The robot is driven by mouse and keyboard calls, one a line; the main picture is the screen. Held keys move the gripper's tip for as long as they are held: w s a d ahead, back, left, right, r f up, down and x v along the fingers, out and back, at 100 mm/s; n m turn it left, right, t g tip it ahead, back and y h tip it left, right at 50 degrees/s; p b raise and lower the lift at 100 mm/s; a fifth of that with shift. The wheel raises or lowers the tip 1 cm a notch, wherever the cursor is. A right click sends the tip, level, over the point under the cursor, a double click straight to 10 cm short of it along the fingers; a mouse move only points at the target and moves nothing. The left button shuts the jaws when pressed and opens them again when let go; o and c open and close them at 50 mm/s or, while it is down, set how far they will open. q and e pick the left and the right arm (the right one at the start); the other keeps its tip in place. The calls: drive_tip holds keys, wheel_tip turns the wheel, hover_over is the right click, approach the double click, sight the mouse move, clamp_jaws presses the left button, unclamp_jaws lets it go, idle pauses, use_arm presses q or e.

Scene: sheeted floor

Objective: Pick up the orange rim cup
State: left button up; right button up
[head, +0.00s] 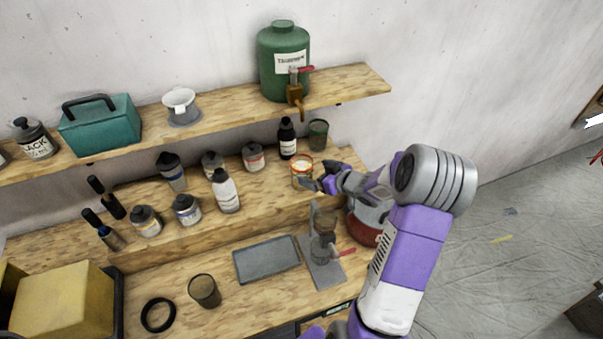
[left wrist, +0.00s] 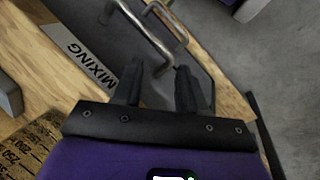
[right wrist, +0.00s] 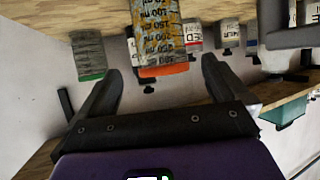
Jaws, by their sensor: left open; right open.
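The orange rim cup (head: 302,172) is a clear cup with yellow measuring marks, standing on the middle wooden shelf near its right end. My right gripper (head: 320,184) is open beside it, at its right front. In the right wrist view the picture is upside down; the cup (right wrist: 158,35) shows beyond and between the open fingers, its orange rim towards the bottom of the picture. I cannot tell whether the fingers touch it. My left gripper (left wrist: 158,85) is open and empty above metal handles (left wrist: 150,30) low at the bench.
A green-rimmed cup (head: 318,134) and a dark bottle (head: 287,138) stand behind the orange rim cup. Several paint bottles stand to its left. A green thinner tank (head: 284,62) with a tap is on the upper shelf. A press-like stand (head: 322,245) is below.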

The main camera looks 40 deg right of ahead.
sight(296, 166)
drive_tip(key=x, duration=0.7)
drive_tip(key=shift+w+a, duration=0.15)
drive_tip(key=shift+w, duration=0.2)
drive_tip(key=shift+s, duration=0.1)
drive_tip(key=shift+c, duration=0.3)
drive_tip(key=shift+r, duration=0.1)
drive_tip(key=c, duration=1.2)
